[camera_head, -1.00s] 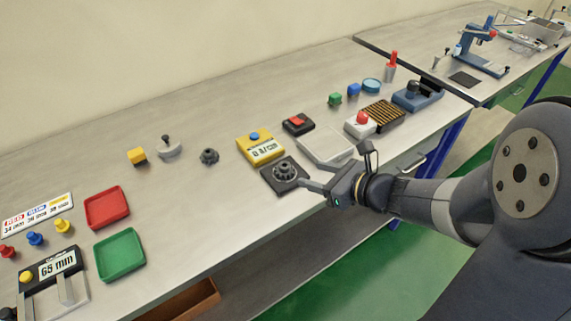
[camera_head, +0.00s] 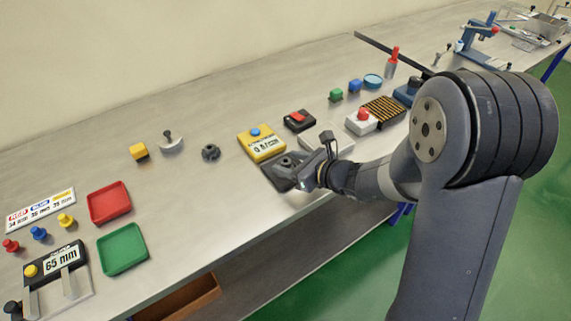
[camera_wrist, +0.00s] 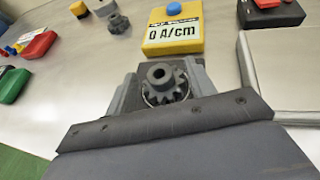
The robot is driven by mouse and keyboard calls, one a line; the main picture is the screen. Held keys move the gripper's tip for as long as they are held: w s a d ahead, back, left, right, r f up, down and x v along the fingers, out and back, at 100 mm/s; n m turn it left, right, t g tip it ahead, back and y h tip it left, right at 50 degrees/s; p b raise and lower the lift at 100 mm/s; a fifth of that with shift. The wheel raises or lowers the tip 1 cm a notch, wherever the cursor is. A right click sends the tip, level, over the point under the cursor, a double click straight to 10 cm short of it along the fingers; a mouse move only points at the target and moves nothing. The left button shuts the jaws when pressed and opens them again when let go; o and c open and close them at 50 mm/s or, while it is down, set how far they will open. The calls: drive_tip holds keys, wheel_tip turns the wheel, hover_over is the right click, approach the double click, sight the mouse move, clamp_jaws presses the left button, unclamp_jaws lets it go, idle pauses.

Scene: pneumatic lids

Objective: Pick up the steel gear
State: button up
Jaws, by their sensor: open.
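A dark grey toothed gear with a raised hub (camera_wrist: 161,77) sits on a dark square plate beside the yellow meter; in the head view the gear (camera_head: 286,161) is partly covered by my gripper. A second dark grey gear (camera_head: 210,153) stands alone on the bench to the left and also shows in the wrist view (camera_wrist: 118,23). I cannot tell by looks which one is steel. My gripper (camera_head: 291,167) is open and low at the plate, its fingers on either side of the first gear. Contact cannot be told.
The yellow meter (camera_head: 262,145) stands just behind the plate, reading 0 A/cm in the wrist view. A black box with a red switch (camera_head: 299,120) and a clear-looking tray (camera_wrist: 290,70) are to the right. Red (camera_head: 109,203) and green trays (camera_head: 123,250) lie left. Bench between is clear.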

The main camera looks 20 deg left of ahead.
drive_tip(key=shift+c, duration=0.3)
drive_tip(key=c, duration=0.8)
